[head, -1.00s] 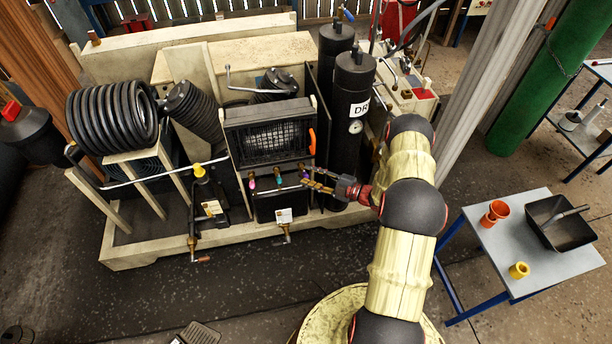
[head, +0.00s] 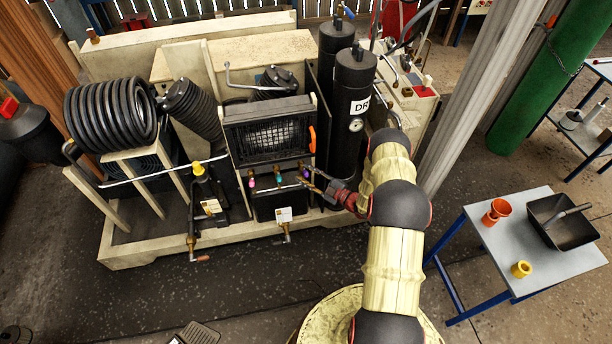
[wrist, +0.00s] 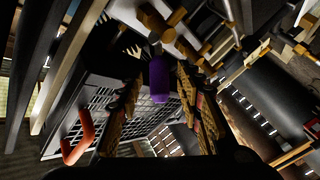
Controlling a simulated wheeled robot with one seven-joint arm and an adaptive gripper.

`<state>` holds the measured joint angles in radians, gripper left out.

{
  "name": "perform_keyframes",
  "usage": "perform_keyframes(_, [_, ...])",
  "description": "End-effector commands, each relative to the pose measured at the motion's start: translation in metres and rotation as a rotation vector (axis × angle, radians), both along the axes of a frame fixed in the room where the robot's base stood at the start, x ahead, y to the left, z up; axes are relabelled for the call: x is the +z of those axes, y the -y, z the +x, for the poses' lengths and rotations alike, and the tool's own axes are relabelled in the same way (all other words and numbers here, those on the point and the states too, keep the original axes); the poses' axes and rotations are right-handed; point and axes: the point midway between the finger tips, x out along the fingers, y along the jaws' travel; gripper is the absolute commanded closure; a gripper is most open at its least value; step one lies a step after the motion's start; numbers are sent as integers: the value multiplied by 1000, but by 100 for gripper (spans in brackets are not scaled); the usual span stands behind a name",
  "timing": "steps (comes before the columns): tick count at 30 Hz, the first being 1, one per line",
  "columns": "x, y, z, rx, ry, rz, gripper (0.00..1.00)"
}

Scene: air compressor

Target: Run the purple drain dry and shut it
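The purple drain (head: 306,173) is the rightmost of three coloured drain handles low on the compressor front, below the dark grille. In the wrist view its purple knob (wrist: 159,80) hangs from a brass fitting near the picture's middle. My gripper (head: 308,181) is at the purple drain, coming in from the lower right. In the wrist view my gripper's fingers (wrist: 165,92) stand apart, one on each side of the knob, with visible gaps. I cannot tell whether the drain valve is open or any flow comes out.
A pink handle (head: 251,182) and a teal handle (head: 278,177) sit left of the purple one. A black tank (head: 350,110) stands close on the right. A side table (head: 500,270) holds an orange cup, a yellow cup and a black tray. Open floor lies in front.

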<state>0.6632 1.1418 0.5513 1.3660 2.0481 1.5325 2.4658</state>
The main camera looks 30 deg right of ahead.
Motion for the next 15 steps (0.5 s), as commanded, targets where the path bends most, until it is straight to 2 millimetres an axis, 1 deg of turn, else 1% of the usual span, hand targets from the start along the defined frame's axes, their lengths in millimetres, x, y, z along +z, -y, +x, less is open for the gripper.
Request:
perform_keyframes(8, [1, -1, 2, 0, 0, -1, 64])
perform_keyframes(15, [1, -1, 2, 0, 0, 0, 77])
